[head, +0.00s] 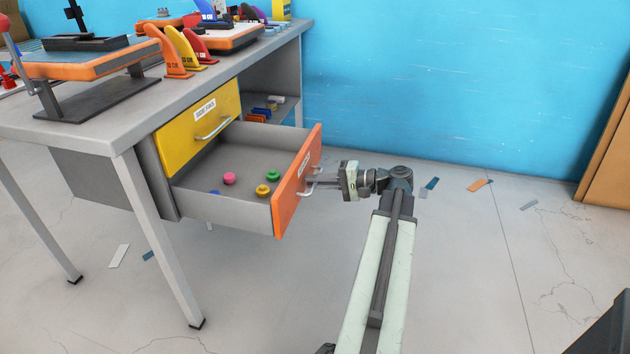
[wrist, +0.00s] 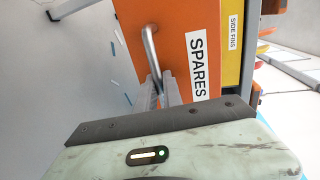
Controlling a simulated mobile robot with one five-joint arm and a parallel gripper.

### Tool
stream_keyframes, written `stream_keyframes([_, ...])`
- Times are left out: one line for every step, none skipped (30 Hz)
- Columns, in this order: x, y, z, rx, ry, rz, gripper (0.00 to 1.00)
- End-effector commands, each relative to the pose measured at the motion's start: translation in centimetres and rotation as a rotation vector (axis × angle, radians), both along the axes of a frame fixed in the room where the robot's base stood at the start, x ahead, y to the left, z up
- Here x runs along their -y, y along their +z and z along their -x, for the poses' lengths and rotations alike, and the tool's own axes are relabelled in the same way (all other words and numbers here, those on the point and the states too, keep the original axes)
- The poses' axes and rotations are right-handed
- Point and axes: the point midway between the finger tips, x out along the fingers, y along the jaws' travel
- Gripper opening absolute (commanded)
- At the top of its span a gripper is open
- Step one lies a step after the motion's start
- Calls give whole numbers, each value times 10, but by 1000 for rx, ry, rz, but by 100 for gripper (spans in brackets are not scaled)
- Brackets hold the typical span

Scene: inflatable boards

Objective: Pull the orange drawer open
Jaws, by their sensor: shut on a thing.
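The orange drawer (head: 289,195) is pulled well out from under the grey workbench. Its open tray shows several small coloured round pieces, pink, yellow, green and blue. Its front carries a SPARES label and a metal bar handle (wrist: 152,55). My gripper (head: 311,182) is at the drawer front, shut on the handle. In the wrist view the two fingers (wrist: 161,90) meet the handle, with the orange front just beyond. The fingertips' exact hold is partly hidden.
A yellow drawer (head: 198,125) labelled SIDE FINS is shut above the orange one. The workbench (head: 120,118) holds boards and fins on top. Bench legs stand at left.

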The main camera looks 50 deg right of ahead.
Motion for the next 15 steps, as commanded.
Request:
stream_keyframes([3,1,-2,4,-10,0,0])
stream_keyframes([3,1,-3,4,-9,1,0])
stream_keyframes([2,1,-4,4,-8,1,14])
stream_keyframes([1,1,-4,4,-6,1,19])
stream_keyframes([1,1,-4,4,-5,0,19])
stream_keyframes([0,1,-5,3,-3,0,19])
stream_keyframes([0,1,-5,3,-2,0,19])
stream_keyframes([-1,1,-5,4,-1,1,19])
stream_keyframes([-1,1,-5,4,0,0,19])
stream_keyframes([-2,1,-5,4,0,0,19])
stream_keyframes([-2,1,-5,3,1,1,19])
stream_keyframes([-2,1,-5,3,1,1,19])
stream_keyframes([-2,1,-4,3,1,1,19])
stream_keyframes([-1,2,-3,3,1,1,19])
stream_keyframes([1,3,1,2,0,0,19])
